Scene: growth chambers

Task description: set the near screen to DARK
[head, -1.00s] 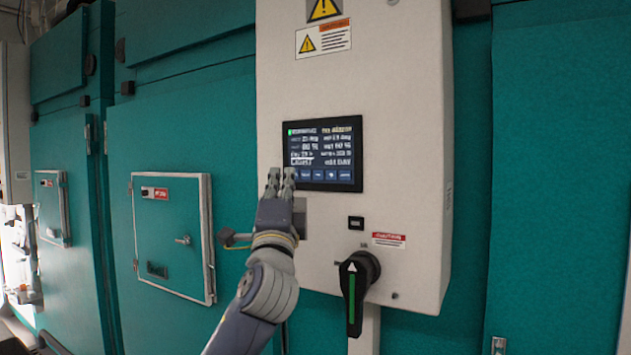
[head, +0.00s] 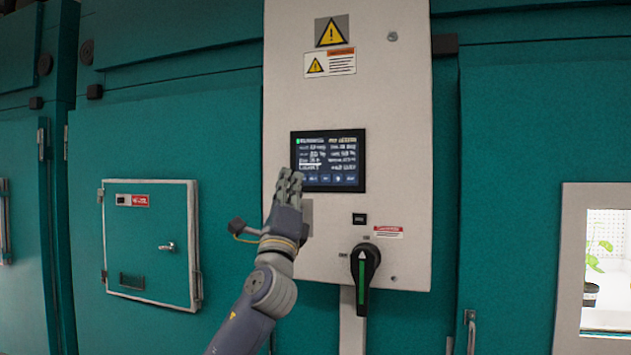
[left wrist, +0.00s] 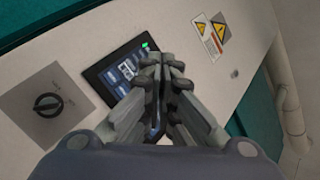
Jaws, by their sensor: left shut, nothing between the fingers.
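The near screen (head: 328,160) is a dark touch display with white text lines and a row of blue buttons along its bottom. It is set in a pale control cabinet and is lit. It also shows, tilted, in the left wrist view (left wrist: 119,78). My left gripper (head: 289,174) is shut and empty, with its fingertips at the screen's lower left corner. In the left wrist view the fingers (left wrist: 160,62) cover part of the screen. I cannot tell whether they touch it. My right gripper is not in view.
A black rotary switch with a green stripe (head: 363,270) sits below the screen. A small black button plate (head: 359,219) is between them. Warning labels (head: 330,63) are above. Teal doors (head: 235,120) flank the cabinet. A lit window (head: 600,258) with a plant is at right.

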